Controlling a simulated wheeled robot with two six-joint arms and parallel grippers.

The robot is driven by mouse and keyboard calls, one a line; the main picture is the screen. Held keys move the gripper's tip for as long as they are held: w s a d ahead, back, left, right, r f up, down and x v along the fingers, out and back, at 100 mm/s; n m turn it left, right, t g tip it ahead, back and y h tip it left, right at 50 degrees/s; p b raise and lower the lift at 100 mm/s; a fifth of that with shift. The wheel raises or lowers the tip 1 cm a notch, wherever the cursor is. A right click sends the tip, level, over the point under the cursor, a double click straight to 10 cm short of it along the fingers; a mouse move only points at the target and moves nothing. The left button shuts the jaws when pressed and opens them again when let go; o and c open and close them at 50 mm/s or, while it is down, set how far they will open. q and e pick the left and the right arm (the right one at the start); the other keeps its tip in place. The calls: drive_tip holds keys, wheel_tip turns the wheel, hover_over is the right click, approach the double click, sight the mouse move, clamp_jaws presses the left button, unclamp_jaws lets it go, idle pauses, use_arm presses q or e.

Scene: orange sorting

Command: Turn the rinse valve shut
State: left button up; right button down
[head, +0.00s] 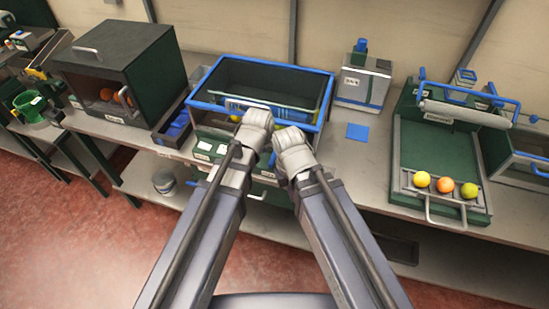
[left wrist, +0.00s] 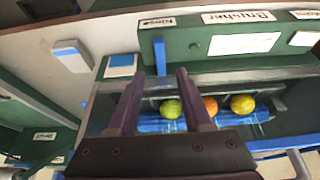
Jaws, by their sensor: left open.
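In the left wrist view a short blue lever (left wrist: 160,56) hangs upright on the green panel below a label that reads Rinse (left wrist: 158,22); I take it for the rinse valve. My left gripper (left wrist: 161,76) is open. Its two dark fingers point toward the panel, one on each side of the lever's lower end in the picture; I cannot tell whether they touch it. In the head view the grey wrists of my arms cover the front of the blue-rimmed machine (head: 218,105), and the valve cannot be made out. The fingers of my right gripper are hidden there.
A green fruit (left wrist: 171,109), an orange fruit (left wrist: 209,106) and a yellow fruit (left wrist: 242,104) lie on blue rollers just below the panel. A Brusher label (left wrist: 239,18) is right of the lever. A tray with three fruits (head: 408,180) stands at the right.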

sight(273, 157)
use_arm(q)
drive_tip(key=b+x, duration=0.5)
drive_tip(key=x, duration=0.1)
drive_tip(key=shift+w+f, duration=0.1)
drive_tip(key=shift+f, duration=0.25)
drive_tip(key=shift+r, duration=0.1)
clamp_jaws()
